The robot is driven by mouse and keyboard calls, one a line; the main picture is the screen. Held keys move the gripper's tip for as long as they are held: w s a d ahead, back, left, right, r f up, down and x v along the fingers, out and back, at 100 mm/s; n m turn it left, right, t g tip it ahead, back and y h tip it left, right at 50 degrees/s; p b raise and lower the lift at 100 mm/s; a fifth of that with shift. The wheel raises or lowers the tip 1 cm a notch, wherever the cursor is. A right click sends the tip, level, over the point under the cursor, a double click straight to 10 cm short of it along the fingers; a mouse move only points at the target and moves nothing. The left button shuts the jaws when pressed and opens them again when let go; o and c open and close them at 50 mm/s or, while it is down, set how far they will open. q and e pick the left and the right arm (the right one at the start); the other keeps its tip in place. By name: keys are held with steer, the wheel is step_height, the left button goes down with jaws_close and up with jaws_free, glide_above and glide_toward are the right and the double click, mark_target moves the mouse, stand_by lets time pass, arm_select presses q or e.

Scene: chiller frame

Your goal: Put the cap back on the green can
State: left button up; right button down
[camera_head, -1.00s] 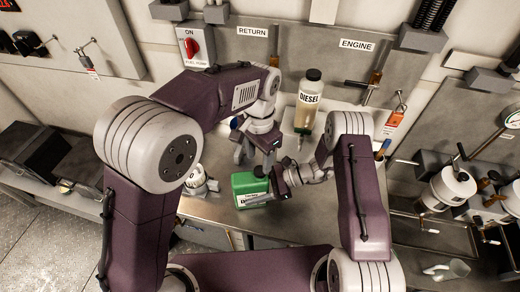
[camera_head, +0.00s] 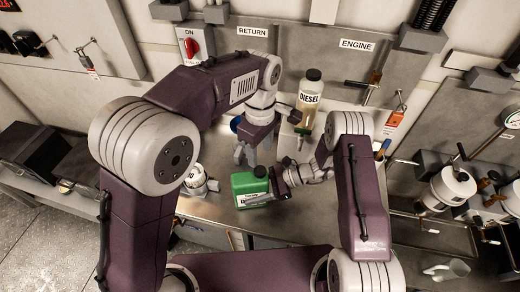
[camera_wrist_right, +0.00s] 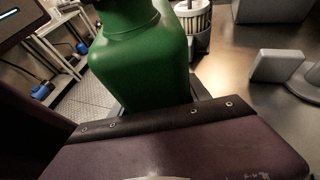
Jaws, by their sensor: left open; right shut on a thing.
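The green can (camera_head: 249,188) with a white label stands upright on the grey bench. A small dark cap-like piece (camera_head: 260,171) sits at its top right; how it is seated is too small to tell. My right gripper (camera_head: 277,184) is shut on the can from its right side. The can's green body (camera_wrist_right: 140,60) fills much of the right wrist view, with its top cut off by the picture edge. My left gripper (camera_head: 245,158) is open just above and behind the can in the head view, apart from it, and no held object shows in it.
A white ribbed filter (camera_head: 200,180) is left of the can and also shows in the right wrist view (camera_wrist_right: 194,25). Valves and white housings (camera_head: 455,187) crowd the right side. Bench left of the can is partly clear.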

mark_target(260, 170)
arm_select(q)
step_height(260, 170, down, 8)
steer(key=shift+f, duration=0.1)
stand_by(0.4)
jaws_close()
steer(key=m, duration=0.5)
steer(key=shift+m, duration=0.3)
steer(key=m, duration=0.9)
steer(key=shift+m, duration=0.3)
steer(key=m, duration=0.6)
steer(key=shift+o, duration=0.4)
jaws_free()
